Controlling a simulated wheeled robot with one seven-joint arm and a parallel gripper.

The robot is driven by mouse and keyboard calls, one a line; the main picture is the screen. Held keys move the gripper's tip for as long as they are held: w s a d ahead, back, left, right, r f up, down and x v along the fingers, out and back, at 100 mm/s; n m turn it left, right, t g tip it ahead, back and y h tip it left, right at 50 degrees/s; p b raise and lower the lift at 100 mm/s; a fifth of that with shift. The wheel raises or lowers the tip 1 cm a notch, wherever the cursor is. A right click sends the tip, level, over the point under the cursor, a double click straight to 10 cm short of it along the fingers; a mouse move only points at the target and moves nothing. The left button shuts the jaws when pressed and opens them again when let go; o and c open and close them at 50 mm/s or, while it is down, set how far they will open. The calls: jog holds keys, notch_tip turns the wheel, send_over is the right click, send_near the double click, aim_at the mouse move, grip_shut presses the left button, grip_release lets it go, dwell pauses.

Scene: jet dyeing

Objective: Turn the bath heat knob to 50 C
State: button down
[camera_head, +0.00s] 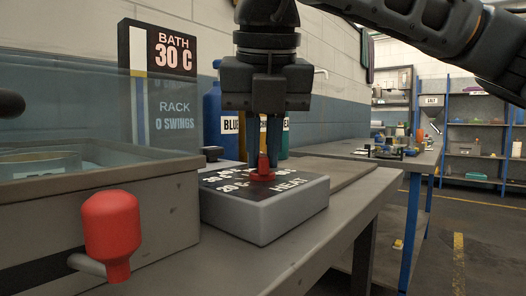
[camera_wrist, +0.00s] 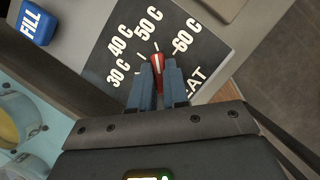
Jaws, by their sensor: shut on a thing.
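The red heat knob (camera_head: 263,168) stands on a black-topped grey box marked HEAT (camera_head: 262,215). My gripper (camera_head: 265,150) points down over the box, its two blue-grey fingers shut on the knob. In the wrist view, the red knob (camera_wrist: 157,63) sits between the fingertips (camera_wrist: 158,78). Its white pointer line faces the 50 C side of the dial, between the 40 C and 60 C labels; the exact mark is hard to tell. The display panel (camera_head: 158,85) reads BATH 30 C and RACK 0 SWINGS.
A red-knobbed lever (camera_head: 111,235) juts from the grey vat (camera_head: 150,190) at the front left. Blue (camera_head: 212,112) and green bottles stand behind the box. A blue FILL button (camera_wrist: 34,24) is near the dial. A second bench and shelves stand at the back right.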

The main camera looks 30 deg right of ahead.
dwell(0.3)
jog(key=c, duration=1.1)
grip_release()
jog(key=p+v, duration=0.2)
jog(key=v, duration=0.5)
jog(key=shift+s+a+r, duration=0.1)
jog(key=shift+r, duration=0.25)
